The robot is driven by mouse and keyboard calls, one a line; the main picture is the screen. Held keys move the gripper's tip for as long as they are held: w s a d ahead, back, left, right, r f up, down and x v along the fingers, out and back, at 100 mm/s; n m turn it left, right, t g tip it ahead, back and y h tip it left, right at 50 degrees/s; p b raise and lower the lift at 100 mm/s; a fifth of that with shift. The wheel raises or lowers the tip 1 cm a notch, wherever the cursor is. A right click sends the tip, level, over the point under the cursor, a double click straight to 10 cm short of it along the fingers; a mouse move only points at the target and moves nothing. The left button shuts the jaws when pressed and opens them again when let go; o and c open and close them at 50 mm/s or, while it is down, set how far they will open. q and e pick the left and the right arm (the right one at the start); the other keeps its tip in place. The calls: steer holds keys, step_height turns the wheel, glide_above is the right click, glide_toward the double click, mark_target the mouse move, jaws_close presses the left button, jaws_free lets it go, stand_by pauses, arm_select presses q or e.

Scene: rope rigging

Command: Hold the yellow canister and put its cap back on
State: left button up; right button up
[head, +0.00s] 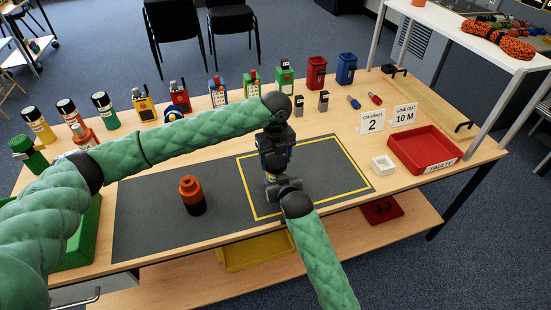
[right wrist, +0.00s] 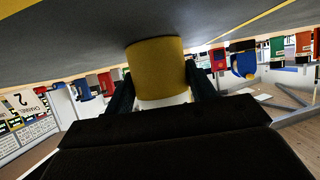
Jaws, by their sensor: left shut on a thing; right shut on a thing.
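The yellow canister (right wrist: 157,68) stands on the dark mat between the fingers of my right gripper (right wrist: 162,90), which is shut on its sides. The right wrist view is upside down, and a pale band shows above the yellow body. In the head view the right gripper (head: 275,186) comes from the front and hides most of the canister. My left gripper (head: 274,168) points down from above, directly over the canister. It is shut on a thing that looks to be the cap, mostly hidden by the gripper. I cannot tell whether cap and canister touch.
A yellow-outlined area on the mat (head: 140,225) surrounds the grippers. Several canisters and devices line the back, including a blue one (head: 347,68).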

mark_target(276, 161)
arm_select(q)
steer(key=m, duration=0.4)
steer(key=shift+m, duration=0.3)
steer(key=o, duration=0.8)
steer(key=shift+r, duration=0.2)
steer(key=shift+r, duration=2.3)
